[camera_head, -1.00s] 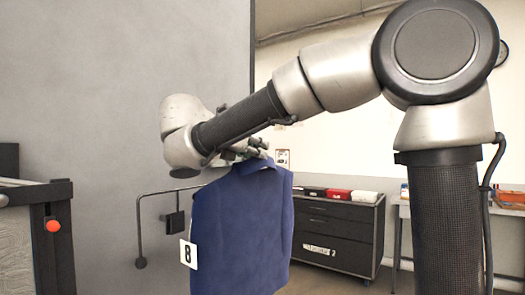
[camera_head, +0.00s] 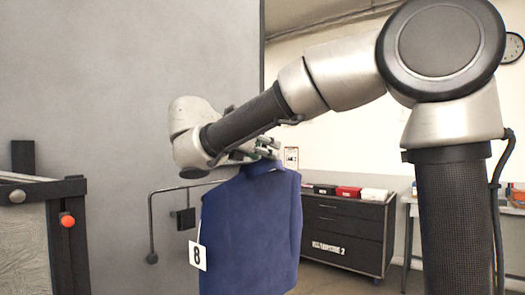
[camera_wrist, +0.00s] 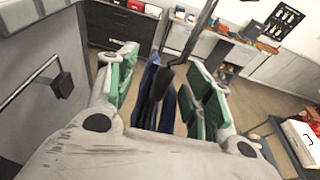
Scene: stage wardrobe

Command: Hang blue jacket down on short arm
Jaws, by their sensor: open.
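In the wrist view my gripper (camera_wrist: 163,60) is open, with green-padded fingers apart on both sides of the jacket's top (camera_wrist: 170,108). A dark bar (camera_wrist: 186,45) with a black rounded end comes down between the fingers over the jacket. I cannot tell whether this bar is the short arm, or whether the jacket rests on it. The hanger's hook is hidden.
A thin rail (camera_head: 151,225) with a black block (camera_head: 184,218) stands left of the jacket, by the grey wall panel. A dark drawer cabinet (camera_head: 345,235) is behind at right. A black frame with an orange knob (camera_head: 67,221) stands at far left.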

